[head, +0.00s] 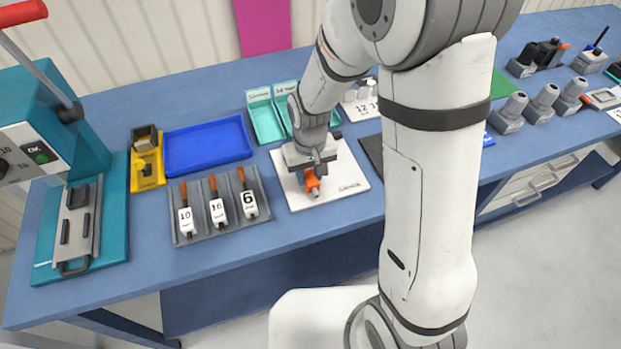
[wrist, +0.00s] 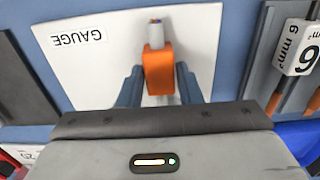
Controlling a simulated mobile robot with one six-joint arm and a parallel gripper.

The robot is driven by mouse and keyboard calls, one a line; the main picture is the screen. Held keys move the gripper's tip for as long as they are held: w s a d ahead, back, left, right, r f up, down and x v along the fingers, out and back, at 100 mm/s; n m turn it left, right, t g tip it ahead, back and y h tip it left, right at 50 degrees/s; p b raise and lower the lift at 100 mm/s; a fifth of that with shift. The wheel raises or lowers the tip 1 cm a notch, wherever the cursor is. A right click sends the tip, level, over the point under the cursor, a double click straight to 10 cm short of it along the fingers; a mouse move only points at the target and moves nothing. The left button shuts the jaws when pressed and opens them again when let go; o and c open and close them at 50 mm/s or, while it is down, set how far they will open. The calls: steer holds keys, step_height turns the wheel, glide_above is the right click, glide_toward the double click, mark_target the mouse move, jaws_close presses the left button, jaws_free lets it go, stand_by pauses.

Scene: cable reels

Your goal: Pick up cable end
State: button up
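The cable end is an orange piece with a grey tip (head: 313,184), at the white gauge plate (head: 345,188) in the head view. In the wrist view the orange cable end (wrist: 157,72) stands out against the white plate, its grey tip pointing away from my gripper. My gripper (wrist: 159,68) is over the plate, with one finger on each side of the orange body. Narrow gaps seem to show between the fingers and the body, so it looks open around it. Whether the cable end touches the plate is hard to tell.
A grey rack (head: 177,206) with orange-handled tools marked 10, 16 and 6 stands to the left. A blue tray (head: 207,147) and teal bins (head: 266,122) lie behind. A dark mat (head: 372,152) is to the right. A teal press (head: 95,170) stands at far left.

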steer(key=c, duration=0.6)
jaws_close()
steer(key=shift+r, duration=0.1)
